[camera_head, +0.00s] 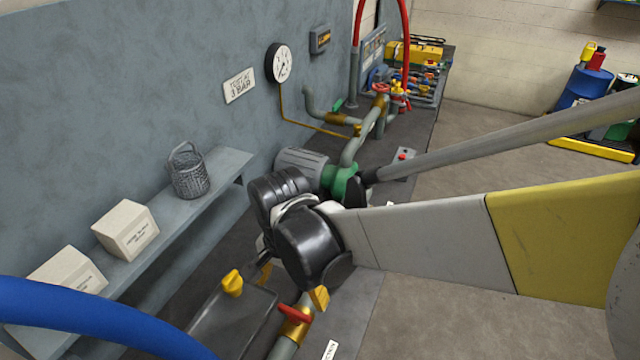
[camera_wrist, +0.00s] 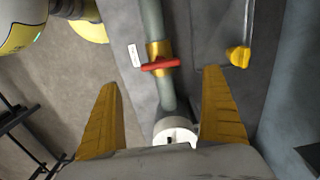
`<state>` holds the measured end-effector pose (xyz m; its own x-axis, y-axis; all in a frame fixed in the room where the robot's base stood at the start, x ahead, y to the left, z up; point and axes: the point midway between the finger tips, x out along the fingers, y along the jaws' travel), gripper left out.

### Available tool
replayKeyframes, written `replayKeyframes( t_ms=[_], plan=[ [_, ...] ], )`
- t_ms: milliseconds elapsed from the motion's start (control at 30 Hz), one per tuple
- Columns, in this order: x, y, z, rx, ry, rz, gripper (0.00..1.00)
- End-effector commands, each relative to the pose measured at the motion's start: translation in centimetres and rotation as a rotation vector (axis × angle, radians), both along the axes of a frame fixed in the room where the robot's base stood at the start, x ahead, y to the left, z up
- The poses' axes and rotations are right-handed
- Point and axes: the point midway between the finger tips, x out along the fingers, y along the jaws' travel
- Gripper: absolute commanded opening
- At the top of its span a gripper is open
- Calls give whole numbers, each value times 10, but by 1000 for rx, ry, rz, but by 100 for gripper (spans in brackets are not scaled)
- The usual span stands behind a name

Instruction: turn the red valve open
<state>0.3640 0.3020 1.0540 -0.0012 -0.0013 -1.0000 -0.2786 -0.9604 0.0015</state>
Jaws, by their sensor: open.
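The red valve is a red lever handle (camera_head: 294,314) on a brass body (camera_head: 298,326) in a grey pipe, low in the middle of the head view. In the wrist view the red lever (camera_wrist: 160,66) lies across the pipe (camera_wrist: 153,20), its brass body (camera_wrist: 158,50) just beside it. My gripper (camera_wrist: 161,78) is open, with one yellow finger on each side of the lever's line in the wrist view. The fingers appear apart from the lever, and nothing is between them. In the head view, one yellow fingertip shows close to the lever; my wrist hides part of the pipe.
A yellow handle (camera_head: 232,283) stands left of the red lever, on a grey tank or tray (camera_head: 225,325). A green-ended motor (camera_head: 338,184) sits behind my wrist. A shelf (camera_head: 190,220) with boxes and a wire basket (camera_head: 187,172) runs along the wall.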

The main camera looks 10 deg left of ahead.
Motion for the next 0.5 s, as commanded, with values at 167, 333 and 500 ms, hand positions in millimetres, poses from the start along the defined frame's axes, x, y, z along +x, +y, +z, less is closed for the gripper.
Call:
replayKeyframes(
  t_ms=[167, 333, 500],
  plan=[
    [1, 0, -38, 1, -1, 0, 96],
    [1, 0, -71, 2, -2, 0, 96],
    [1, 0, -90, 2, -2, 0, 96]
  ],
)
